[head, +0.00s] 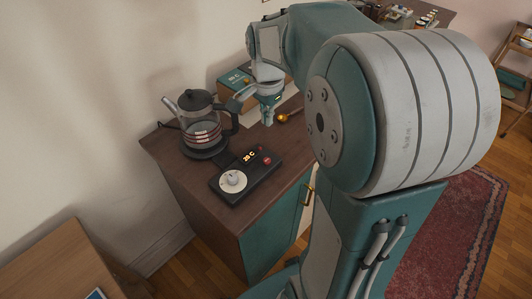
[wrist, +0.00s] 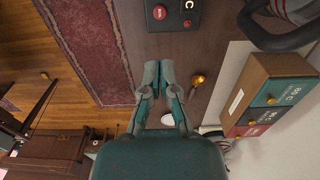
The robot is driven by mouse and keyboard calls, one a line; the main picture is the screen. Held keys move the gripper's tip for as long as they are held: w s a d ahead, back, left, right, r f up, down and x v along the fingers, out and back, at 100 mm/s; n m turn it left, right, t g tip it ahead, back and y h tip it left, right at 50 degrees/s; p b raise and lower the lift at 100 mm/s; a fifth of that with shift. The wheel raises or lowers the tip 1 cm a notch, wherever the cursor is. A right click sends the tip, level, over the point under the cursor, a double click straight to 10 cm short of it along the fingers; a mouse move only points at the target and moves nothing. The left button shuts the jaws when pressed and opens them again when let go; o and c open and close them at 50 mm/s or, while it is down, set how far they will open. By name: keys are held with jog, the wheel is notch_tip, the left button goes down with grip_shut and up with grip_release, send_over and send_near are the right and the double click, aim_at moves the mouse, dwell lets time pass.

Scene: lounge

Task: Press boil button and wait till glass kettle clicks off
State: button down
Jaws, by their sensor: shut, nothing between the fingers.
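The glass kettle (head: 201,128), with a dark lid and handle, stands on its round base on the brown cabinet top (head: 190,172). In front of it lies a black control panel (head: 247,186) with a white dial (head: 233,180), a lit display reading about 25 C and a red button (head: 267,160). The button also shows at the top of the wrist view (wrist: 159,12). My gripper (head: 267,120) is shut and empty, above the cabinet top and behind the panel, apart from the button. In the wrist view its fingertips (wrist: 160,72) meet below the panel. The kettle handle (wrist: 285,38) shows at upper right.
A wooden box (wrist: 262,65) with coloured temperature labels stands against the wall beside my gripper. A small brass-coloured object (wrist: 198,79) lies close to the fingertips. A wooden table (head: 50,265) is at lower left, and a red rug (head: 455,235) at right.

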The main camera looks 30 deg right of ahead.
aim_at(267, 162)
notch_tip(267, 162, down, 14)
dwell(0.6)
jog(key=shift+s+f, duration=0.1)
jog(key=shift+f, duration=0.55)
jog(key=shift+s+a+f, duration=0.15)
jog(key=shift+s+f, duration=0.05)
jog(key=shift+f, duration=0.15)
jog(key=shift+w+r, duration=0.15)
jog(key=shift+r, duration=0.3)
notch_tip(267, 162, up, 14)
jog(key=shift+w, duration=0.25)
